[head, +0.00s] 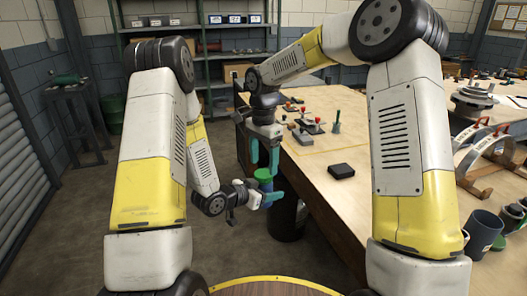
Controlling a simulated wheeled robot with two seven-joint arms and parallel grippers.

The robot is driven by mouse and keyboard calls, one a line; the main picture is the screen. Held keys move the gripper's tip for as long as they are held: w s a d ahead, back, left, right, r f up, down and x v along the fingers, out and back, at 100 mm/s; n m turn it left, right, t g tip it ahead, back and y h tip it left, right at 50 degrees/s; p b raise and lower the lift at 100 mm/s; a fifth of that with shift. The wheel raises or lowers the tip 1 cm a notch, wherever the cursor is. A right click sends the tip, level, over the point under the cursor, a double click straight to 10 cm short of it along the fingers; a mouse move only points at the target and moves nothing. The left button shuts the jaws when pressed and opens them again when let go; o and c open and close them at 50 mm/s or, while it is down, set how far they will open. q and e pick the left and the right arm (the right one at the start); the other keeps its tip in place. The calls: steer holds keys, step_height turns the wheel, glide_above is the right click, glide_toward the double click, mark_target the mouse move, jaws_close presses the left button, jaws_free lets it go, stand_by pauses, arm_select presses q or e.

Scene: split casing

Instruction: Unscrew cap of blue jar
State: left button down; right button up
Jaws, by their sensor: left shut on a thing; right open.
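The blue jar (267,186) is held upright in the air beside the left edge of the table, with a green cap (263,174) on top. My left gripper (268,197) comes in low from the left and is shut on the jar. My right gripper (264,168) points down from above and is open, its teal fingers reaching down to about the height of the cap. Whether a finger touches the cap cannot be told. The fingers partly hide the jar and cap.
The wooden table (350,215) fills the right side, with a black block (341,171) near its left edge. A dark mug (482,232) stands at the front right. A dark bin (287,220) stands on the floor below the grippers. Shelving (228,60) is at the back.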

mark_target(264, 173)
steer(key=shift+f, duration=1.8)
steer(key=c, duration=1.5)
steer(key=n, duration=0.6)
steer(key=o, duration=1.6)
steer(key=shift+c, duration=0.2)
steer(key=shift+r, duration=0.15)
